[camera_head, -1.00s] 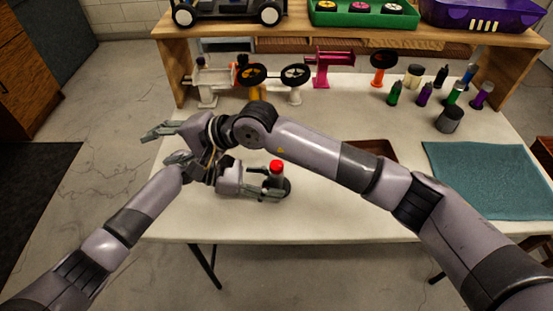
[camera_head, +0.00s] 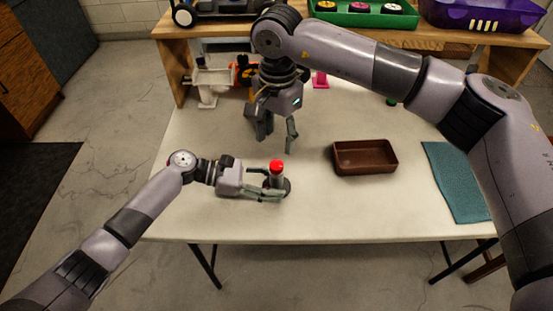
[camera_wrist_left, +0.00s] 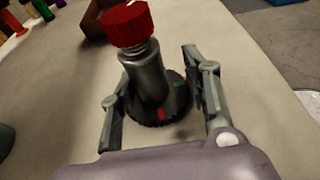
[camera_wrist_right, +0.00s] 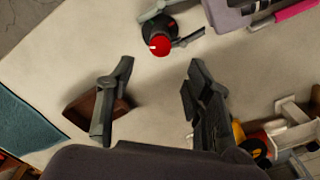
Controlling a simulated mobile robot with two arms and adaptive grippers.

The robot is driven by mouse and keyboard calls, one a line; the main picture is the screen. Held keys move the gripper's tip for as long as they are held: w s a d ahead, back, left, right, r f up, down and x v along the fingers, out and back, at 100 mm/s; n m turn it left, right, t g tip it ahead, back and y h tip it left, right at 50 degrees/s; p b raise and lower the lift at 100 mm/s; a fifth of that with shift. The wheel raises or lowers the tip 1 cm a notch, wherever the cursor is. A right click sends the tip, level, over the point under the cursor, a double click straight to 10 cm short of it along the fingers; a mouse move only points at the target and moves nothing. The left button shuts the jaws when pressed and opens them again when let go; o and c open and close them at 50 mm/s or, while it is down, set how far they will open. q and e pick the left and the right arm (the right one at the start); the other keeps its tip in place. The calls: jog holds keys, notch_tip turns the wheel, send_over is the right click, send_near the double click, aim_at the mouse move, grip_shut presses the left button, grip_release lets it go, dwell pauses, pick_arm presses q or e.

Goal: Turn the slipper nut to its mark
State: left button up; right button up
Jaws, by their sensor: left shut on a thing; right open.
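The red slipper nut (camera_head: 277,167) sits on top of an upright grey post (camera_wrist_left: 147,72) with a round black base (camera_wrist_left: 177,108). The base carries a red mark (camera_wrist_left: 161,114) in the left wrist view. A small pale mark shows on the nut (camera_wrist_right: 160,45) in the right wrist view. My left gripper (camera_head: 270,185) is shut on the black base from the left, one finger on each side, below the nut. My right gripper (camera_head: 276,144) is open and empty, pointing down above the table behind the nut, not touching it.
A brown tray (camera_head: 364,172) stands right of the nut, and a teal mat (camera_head: 455,180) lies at the right edge. A white stand (camera_head: 208,88) and other stands are at the back, partly hidden by my right arm. The table's front strip is clear.

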aim_at(276, 164)
notch_tip(276, 164, down, 8)
jog(key=shift+f, duration=0.25)
jog(key=shift+c, duration=0.4)
grip_shut()
jog(key=shift+m, duration=0.3)
jog(key=m, duration=0.4)
jog(key=shift+a+m, duration=0.1)
jog(key=shift+m, duration=0.2)
jog(key=m, duration=0.5)
jog(key=shift+m, duration=0.3)
pick_arm(q)
jog(key=shift+s, duration=0.1)
dwell(0.3)
